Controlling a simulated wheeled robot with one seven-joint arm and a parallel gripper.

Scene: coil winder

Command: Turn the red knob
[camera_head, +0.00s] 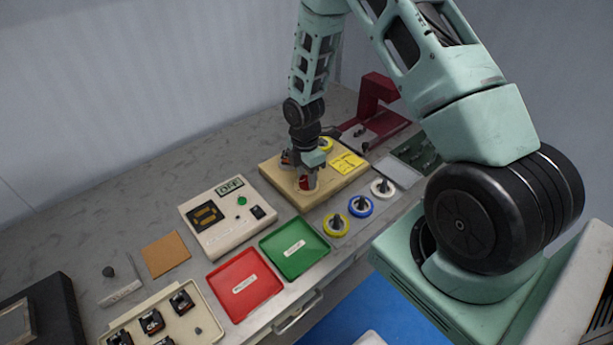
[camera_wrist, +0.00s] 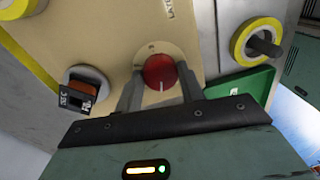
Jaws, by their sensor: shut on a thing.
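The red knob (camera_wrist: 160,72) is round with a pale pointer line and sits on a tan wooden board. In the wrist view it stands between the two fingers of my gripper (camera_wrist: 161,88), which are shut on its sides. The pointer line points down towards the gripper's palm in that view. In the head view my gripper (camera_head: 308,183) reaches down onto the tan board (camera_head: 338,190), and a bit of the red knob (camera_head: 304,183) shows beside the fingers.
Yellow, blue and white spools stand in front. A white meter box (camera_head: 222,217), green tray (camera_head: 295,248) and red tray (camera_head: 244,284) lie to the left. A dark red press (camera_head: 377,95) stands behind.

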